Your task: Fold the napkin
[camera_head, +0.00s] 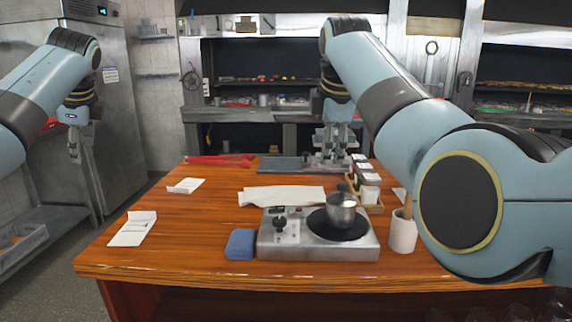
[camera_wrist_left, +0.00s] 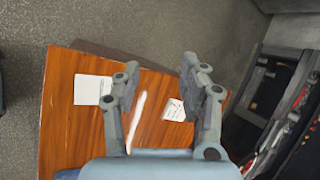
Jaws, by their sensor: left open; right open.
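A white napkin (camera_head: 283,195) lies flat on the wooden table as a long, wide strip behind the burner unit. My left gripper (camera_head: 75,152) is open and empty, left of the table and well away from the napkin. In the left wrist view the left gripper (camera_wrist_left: 158,78) shows its two fingers spread above the table. A narrow white strip shows between them; I cannot tell whether it is the napkin. My right gripper (camera_head: 338,150) is open above the table's far side, behind and to the right of the napkin.
A burner unit (camera_head: 284,238) with a metal pot (camera_head: 341,210) stands at the front, a blue sponge (camera_head: 240,243) beside it. White papers (camera_head: 133,229) lie at the left. A cup (camera_head: 402,233) and a caddy (camera_head: 374,207) stand right. Red tongs (camera_head: 222,159) and a dark board (camera_head: 280,164) lie behind.

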